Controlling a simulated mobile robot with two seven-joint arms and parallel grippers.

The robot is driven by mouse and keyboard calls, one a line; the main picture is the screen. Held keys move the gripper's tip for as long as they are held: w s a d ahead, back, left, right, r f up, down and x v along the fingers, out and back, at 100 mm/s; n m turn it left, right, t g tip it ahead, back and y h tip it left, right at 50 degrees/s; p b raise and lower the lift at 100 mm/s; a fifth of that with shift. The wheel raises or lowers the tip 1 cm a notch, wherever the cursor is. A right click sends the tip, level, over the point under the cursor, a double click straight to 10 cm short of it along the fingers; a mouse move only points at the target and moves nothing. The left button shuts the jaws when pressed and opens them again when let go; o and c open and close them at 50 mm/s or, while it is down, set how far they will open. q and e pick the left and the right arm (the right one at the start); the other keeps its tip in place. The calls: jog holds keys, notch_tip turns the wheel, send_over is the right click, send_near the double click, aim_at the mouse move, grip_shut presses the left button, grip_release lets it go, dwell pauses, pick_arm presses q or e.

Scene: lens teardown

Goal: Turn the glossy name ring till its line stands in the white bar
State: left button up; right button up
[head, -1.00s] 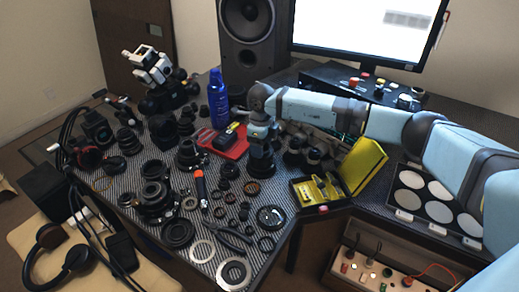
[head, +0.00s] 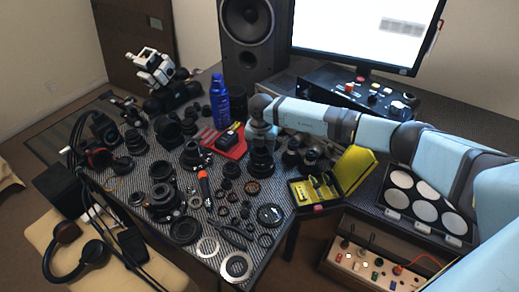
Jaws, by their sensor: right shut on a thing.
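My right gripper (head: 262,134) points down over a dark upright lens (head: 261,162) near the right part of the patterned table. It is shut on the top part of this lens, where the ring would be. The glossy name ring, its line and the white bar are too small and too covered by the gripper to make out. My left gripper is not in view.
A red tray (head: 232,148) and a blue bottle (head: 219,101) stand close behind and left of the gripper. A yellow case (head: 354,169) lies open to the right. Several lens parts and rings crowd the table (head: 150,152).

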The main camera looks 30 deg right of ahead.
jog(key=m+p, duration=0.1)
jog(key=m, duration=0.1)
jog(key=shift+r+m+p, duration=0.25)
jog(key=shift+m+p, duration=0.1)
jog(key=shift+m, duration=0.05)
jog(key=shift+f+m+p, duration=0.1)
jog(key=shift+m+p, duration=0.25)
jog(key=shift+m, duration=0.25)
jog(key=o, duration=1.3)
jog(key=shift+f+b, duration=0.2)
jog(key=shift+b, duration=0.1)
jog(key=shift+c, duration=0.2)
